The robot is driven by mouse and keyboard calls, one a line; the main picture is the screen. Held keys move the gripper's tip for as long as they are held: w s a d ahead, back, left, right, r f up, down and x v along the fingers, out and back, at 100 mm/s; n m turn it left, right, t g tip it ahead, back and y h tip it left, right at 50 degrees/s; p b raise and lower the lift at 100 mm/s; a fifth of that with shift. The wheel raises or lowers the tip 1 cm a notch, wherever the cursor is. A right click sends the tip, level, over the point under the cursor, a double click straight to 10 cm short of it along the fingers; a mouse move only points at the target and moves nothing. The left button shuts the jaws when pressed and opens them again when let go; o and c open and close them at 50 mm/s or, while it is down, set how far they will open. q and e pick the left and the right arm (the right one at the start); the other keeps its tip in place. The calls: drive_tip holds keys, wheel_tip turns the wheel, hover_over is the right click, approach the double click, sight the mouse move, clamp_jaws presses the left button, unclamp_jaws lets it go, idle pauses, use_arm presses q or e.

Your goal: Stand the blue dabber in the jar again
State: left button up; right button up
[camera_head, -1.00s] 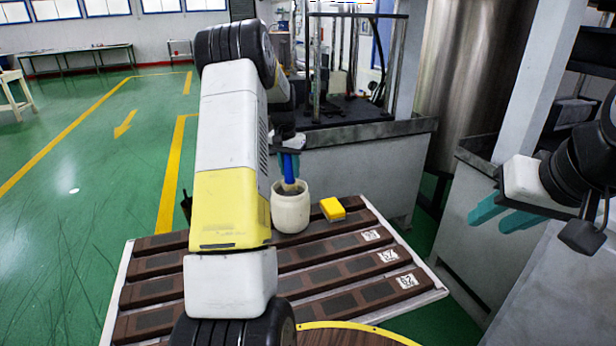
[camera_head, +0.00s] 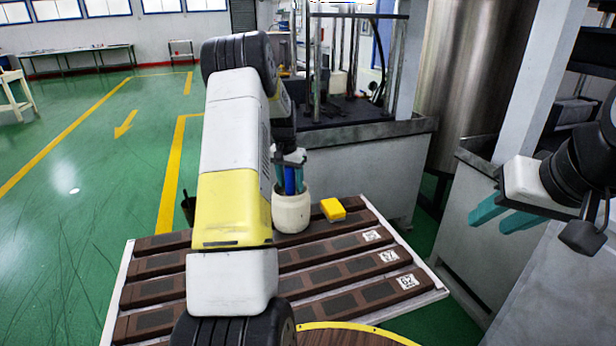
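The off-white jar (camera_head: 291,213) stands upright on the slatted brown pallet. The blue dabber (camera_head: 289,181) is upright with its lower end inside the jar mouth; its tip is hidden by the jar wall. My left gripper (camera_head: 290,184) points down just over the jar mouth, with one teal finger on each side of the dabber's blue handle. Whether the fingers press on the handle or stand slightly apart from it is too small to tell. My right gripper (camera_head: 504,215) is at the right, open and empty, away from the jar.
A yellow block (camera_head: 333,209) lies on the pallet (camera_head: 345,275) just right of the jar. A dark cup-like object (camera_head: 188,209) shows partly behind my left arm. A grey machine base (camera_head: 360,180) stands behind the pallet. Green floor is open at the left.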

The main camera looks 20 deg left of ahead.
use_arm(q)
drive_tip(key=r, duration=0.4)
drive_tip(key=s+r, duration=0.1)
drive_tip(key=r, duration=0.3)
drive_tip(key=s+r, duration=0.1)
drive_tip(key=r, duration=0.3)
drive_tip(key=shift+r, duration=0.1)
drive_tip(key=s+d+r+t, duration=0.2)
drive_tip(key=s+d+r, duration=0.8)
drive_tip(key=s+r, duration=0.3)
drive_tip(key=s+d+f+t+h, duration=0.1)
drive_tip(key=s+d, duration=0.3)
drive_tip(key=s, duration=0.6)
drive_tip(key=s+d+f+t+h, duration=0.1)
drive_tip(key=s+d, duration=0.3)
drive_tip(key=s, duration=0.7)
drive_tip(key=shift+d+f+n, duration=0.15)
drive_tip(key=shift+d+n, duration=0.15)
drive_tip(key=shift+d, duration=0.1)
